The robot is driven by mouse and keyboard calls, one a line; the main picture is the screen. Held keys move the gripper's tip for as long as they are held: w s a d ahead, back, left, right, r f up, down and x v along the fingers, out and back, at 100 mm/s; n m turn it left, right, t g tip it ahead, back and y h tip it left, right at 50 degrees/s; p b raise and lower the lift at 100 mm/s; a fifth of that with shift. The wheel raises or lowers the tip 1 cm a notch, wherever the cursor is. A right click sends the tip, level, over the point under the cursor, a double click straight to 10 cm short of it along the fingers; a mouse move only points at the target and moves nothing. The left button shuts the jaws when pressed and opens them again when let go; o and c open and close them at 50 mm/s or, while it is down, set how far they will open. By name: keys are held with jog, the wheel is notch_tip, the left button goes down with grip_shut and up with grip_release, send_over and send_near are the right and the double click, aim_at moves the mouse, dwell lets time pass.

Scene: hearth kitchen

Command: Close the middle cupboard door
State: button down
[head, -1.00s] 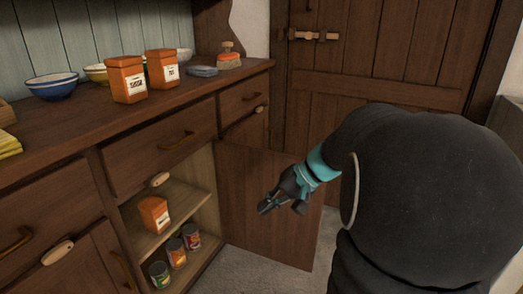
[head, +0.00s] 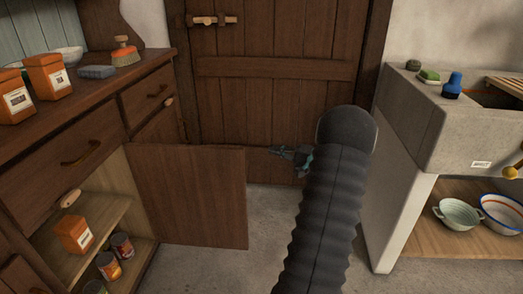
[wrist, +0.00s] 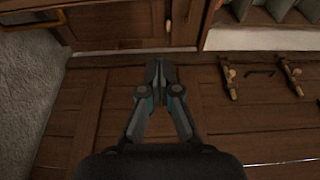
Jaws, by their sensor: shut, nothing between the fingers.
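The middle cupboard door (head: 195,195) stands wide open in the head view, swung out to the right of its compartment. Its inner face shows, and its free edge is on the right. My gripper (head: 285,152) is just right of that free edge in the picture, in front of the dark plank door. No contact with the cupboard door shows. In the wrist view my gripper (wrist: 160,65) has its fingers together and holds nothing. I cannot tell the open cupboard door there for certain.
An orange canister (head: 75,235) and cans (head: 122,246) stand inside the open cupboard. The plank door (head: 270,95) is behind my gripper. A stone sink (head: 440,120) stands at the right, with bowls (head: 460,215) on the shelf below. Grey floor (head: 255,230) lies between.

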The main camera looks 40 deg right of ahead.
jog(key=w+a+p, duration=0.1)
jog(key=w+a, duration=0.4)
jog(key=a, duration=0.1)
jog(key=shift+w+a+p, duration=0.35)
jog(key=shift+w+a, duration=0.05)
dwell(0.4)
